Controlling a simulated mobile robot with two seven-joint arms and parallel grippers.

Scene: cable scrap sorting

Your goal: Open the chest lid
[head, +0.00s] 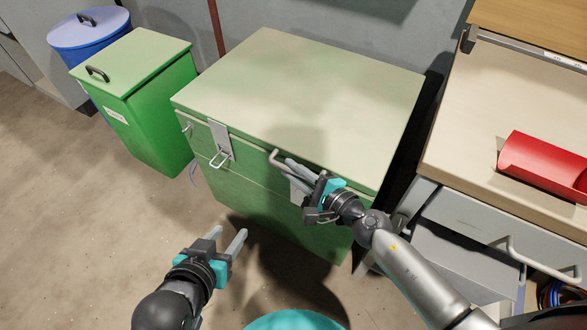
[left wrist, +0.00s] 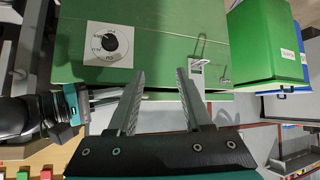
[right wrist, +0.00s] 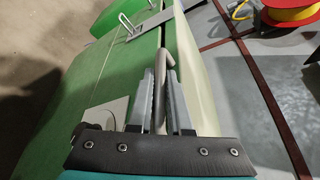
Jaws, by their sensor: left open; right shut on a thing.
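The green chest (head: 265,205) stands in the middle with its pale green lid (head: 310,90) lying down or nearly so. A grey latch plate (head: 219,137) with a wire loop (head: 220,158) is on the front; it also shows in the left wrist view (left wrist: 196,66). My right gripper (head: 288,170) is at the lid's front edge, shut on the grey bar handle (head: 276,157). In the right wrist view the handle (right wrist: 161,90) runs between the fingers. My left gripper (head: 228,236) is open and empty, apart from the chest front.
A green bin (head: 150,110) and a blue bin (head: 90,28) stand left of the chest. A workbench (head: 455,135) with a red tray (head: 545,165) is close on the right. A dial (left wrist: 110,43) is on the chest front. Floor at left is clear.

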